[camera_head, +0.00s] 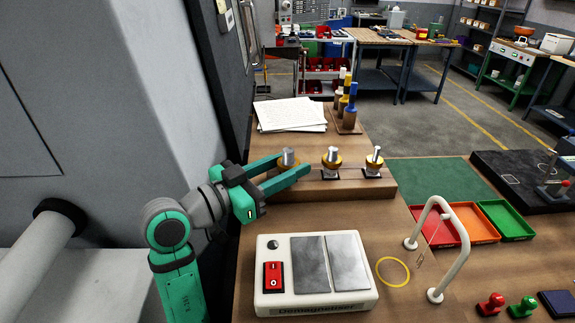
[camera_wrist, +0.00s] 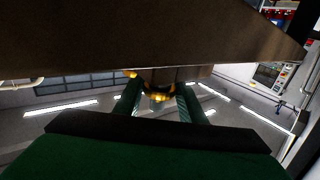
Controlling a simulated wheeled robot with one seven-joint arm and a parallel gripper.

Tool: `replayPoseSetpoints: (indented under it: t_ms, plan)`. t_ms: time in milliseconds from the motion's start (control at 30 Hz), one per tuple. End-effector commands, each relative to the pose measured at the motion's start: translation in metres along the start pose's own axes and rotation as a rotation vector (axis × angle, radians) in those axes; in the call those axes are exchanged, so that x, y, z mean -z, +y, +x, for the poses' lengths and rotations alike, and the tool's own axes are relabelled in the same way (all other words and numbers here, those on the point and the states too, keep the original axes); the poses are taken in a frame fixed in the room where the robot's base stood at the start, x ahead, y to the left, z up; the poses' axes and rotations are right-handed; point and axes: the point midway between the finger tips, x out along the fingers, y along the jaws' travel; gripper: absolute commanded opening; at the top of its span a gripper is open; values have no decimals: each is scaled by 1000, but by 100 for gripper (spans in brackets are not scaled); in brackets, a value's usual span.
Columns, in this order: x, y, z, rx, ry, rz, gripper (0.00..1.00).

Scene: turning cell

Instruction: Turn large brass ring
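Three brass rings on upright grey metal pins stand in a row on a raised wooden block (camera_head: 345,188) in the head view. The left brass ring (camera_head: 281,165) looks the largest; the middle ring (camera_head: 331,166) and right ring (camera_head: 374,163) look smaller. My gripper (camera_head: 290,168) reaches in from the left, with one finger on either side of the left ring. The near finger hides its lower part. In the wrist view, the brass ring (camera_wrist: 158,97) shows between the two dark green fingers. The fingers look spread, and I cannot tell whether they touch it.
A white demagnetiser (camera_head: 265,303) sits in front of the block. Right of it are a yellow hoop (camera_head: 380,272), a white arched stand (camera_head: 462,252) and red, orange and green trays (camera_head: 478,222).

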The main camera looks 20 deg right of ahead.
Motion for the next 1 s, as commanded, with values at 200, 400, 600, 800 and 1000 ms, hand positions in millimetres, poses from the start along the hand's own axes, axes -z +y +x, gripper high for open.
replayPoseSetpoints:
  t_ms: [200, 400, 600, 800, 1000]
  plan:
    - [0, -1, 0, -14, -1, -2, 14]
    - [0, -2, 1, -145, -2, -4, 14]
    - [0, -2, 1, -281, -1, -2, 14]
    - [0, -1, 0, -326, 2, 0, 14]
    - [0, -1, 0, -325, 2, 1, 14]
